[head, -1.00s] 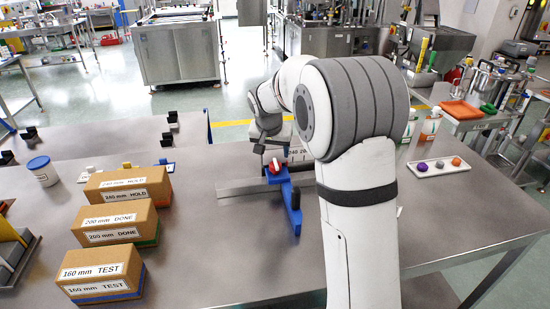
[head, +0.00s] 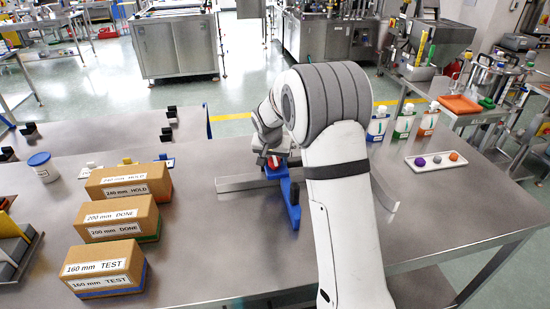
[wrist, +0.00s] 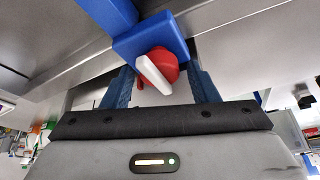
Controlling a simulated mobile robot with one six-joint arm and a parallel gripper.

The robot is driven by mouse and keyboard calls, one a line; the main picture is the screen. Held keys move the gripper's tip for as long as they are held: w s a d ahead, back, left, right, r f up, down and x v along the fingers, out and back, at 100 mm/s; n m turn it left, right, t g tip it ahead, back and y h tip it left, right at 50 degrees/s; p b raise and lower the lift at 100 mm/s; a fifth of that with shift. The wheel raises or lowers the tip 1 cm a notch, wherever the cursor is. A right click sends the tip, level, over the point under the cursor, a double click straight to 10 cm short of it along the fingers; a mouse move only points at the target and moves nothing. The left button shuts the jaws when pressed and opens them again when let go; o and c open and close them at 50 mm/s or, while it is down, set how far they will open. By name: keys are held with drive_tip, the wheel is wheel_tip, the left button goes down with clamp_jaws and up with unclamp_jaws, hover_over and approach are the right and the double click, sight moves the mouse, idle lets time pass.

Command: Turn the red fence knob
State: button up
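The red fence knob (wrist: 167,64) with a white pointer bar sits on the face of a blue block (wrist: 150,36) in the wrist view. The pointer is tilted in the picture. In the head view the knob is mostly hidden under my gripper (head: 270,151), with a little red showing. In the wrist view the two blue-grey fingers of my gripper (wrist: 162,72) are open, one on each side of the knob, with visible gaps between them and it. The blue fence arm (head: 291,198) lies across the metal rail (head: 238,183) on the table.
Cardboard boxes labelled HOLD (head: 128,186), DONE (head: 117,219) and TEST (head: 104,269) stand to the left. Three bottles (head: 403,121) and a white tray (head: 436,160) with coloured pieces are at the right. The steel table (head: 445,215) is clear at the right front.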

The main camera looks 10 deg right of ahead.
drive_tip(key=c, duration=0.7)
drive_tip(key=shift+d, duration=0.1)
drive_tip(key=shift+c, duration=0.6)
